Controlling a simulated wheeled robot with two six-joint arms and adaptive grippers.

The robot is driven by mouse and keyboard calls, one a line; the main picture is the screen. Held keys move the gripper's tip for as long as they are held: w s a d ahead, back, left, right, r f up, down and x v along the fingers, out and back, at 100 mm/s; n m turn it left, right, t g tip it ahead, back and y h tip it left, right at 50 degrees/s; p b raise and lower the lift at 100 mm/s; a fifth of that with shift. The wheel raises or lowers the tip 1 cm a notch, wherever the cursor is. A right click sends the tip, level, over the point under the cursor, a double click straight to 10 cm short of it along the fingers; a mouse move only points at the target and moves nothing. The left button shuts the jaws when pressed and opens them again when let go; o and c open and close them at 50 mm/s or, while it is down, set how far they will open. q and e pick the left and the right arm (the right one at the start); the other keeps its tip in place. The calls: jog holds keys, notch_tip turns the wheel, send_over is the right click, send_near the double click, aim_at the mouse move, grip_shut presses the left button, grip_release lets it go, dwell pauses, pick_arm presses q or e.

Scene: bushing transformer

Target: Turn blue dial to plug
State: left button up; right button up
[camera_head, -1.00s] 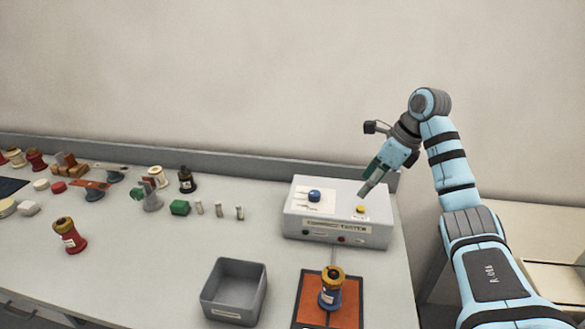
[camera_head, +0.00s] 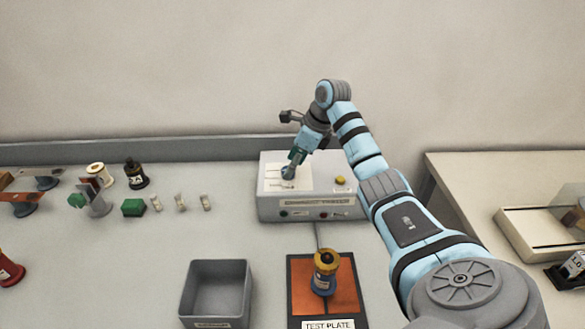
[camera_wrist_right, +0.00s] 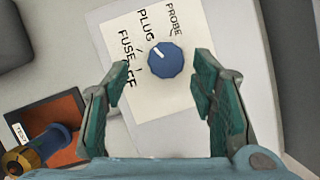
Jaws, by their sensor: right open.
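The blue dial (camera_wrist_right: 165,60) sits on a white label card (camera_wrist_right: 185,92) on top of the tester box (camera_head: 310,206). The card reads PROBE, PLUG, FUSE and OFF; the dial's white mark points up-left in the right wrist view, roughly towards PLUG, but I cannot tell its exact setting. My right gripper (camera_wrist_right: 155,80) is open, with one finger on each side of the dial in that view and gaps to both. In the head view the right gripper (camera_head: 291,168) is over the card and partly hides the dial (camera_head: 288,173). My left gripper is out of view.
A yellow button (camera_head: 340,180) is on the tester's right. In front are an orange test plate (camera_head: 343,290) bearing a blue-and-yellow bushing (camera_head: 325,272), and a grey bin (camera_head: 247,290). Several small parts lie to the left. A second table (camera_head: 470,165) stands right.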

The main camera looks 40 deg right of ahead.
jog(key=shift+w+a+f, duration=0.1)
jog(key=shift+w+f, duration=1.05)
jog(key=shift+s+r, duration=0.1)
jog(key=shift+s, duration=0.1)
jog(key=shift+s+r, duration=0.15)
jog(key=shift+s, duration=0.1)
jog(key=shift+c, duration=0.9)
jog(key=shift+s, duration=0.15)
jog(key=c, duration=0.7)
jog(key=shift+c, duration=1.3)
jog(key=m+p, duration=0.2)
jog(key=shift+a+r+h+p, duration=0.15)
jog(key=shift+r+h+p, duration=0.15)
jog(key=shift+h, duration=0.1)
jog(key=shift+f+m, duration=0.15)
jog(key=shift+m, duration=0.35)
jog(key=shift+f, duration=0.15)
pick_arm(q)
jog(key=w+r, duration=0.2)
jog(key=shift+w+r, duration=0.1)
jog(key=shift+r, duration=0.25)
